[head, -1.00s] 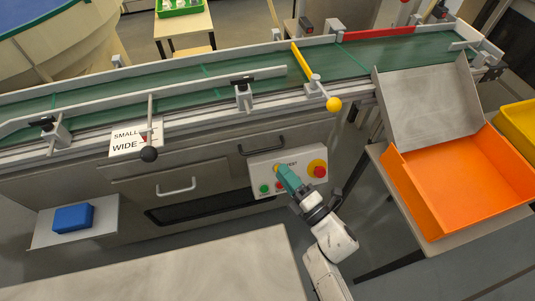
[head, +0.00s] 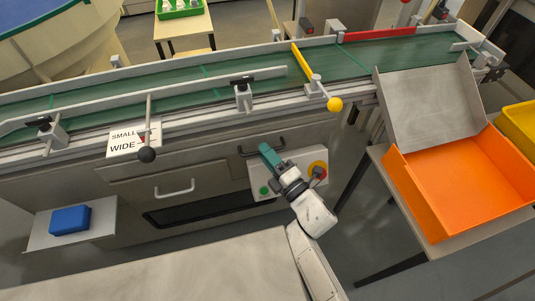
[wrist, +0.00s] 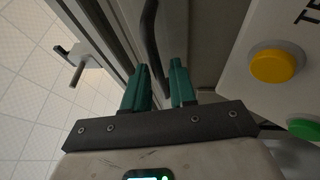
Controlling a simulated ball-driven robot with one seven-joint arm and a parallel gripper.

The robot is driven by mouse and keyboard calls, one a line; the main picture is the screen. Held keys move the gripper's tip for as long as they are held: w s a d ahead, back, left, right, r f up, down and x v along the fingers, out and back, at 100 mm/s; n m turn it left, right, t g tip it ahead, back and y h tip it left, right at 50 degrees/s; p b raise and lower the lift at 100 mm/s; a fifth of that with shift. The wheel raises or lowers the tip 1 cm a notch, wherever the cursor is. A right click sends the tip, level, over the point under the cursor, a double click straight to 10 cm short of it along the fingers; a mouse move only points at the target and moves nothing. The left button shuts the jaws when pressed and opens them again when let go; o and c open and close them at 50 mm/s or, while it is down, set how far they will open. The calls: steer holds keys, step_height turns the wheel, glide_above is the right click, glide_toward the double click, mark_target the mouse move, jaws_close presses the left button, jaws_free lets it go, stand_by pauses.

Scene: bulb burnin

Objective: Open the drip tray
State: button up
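My gripper (head: 266,150) is at the front of the conveyor cabinet, by a black bar handle (head: 250,151) on a grey panel. In the wrist view the two teal fingers (wrist: 160,80) stand apart, with a gap between them. The black handle (wrist: 149,25) runs down toward that gap; I cannot tell whether a finger touches it. A pale bar handle (head: 175,191) sits on another grey front to the left, above a dark slot (head: 205,210). No label shows which front is the drip tray.
A yellow-knobbed lever (head: 334,104) juts out above. A grey tabletop (head: 200,265) is in front; an orange bin (head: 420,200) stands right.

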jaws_close()
stand_by(1.1)
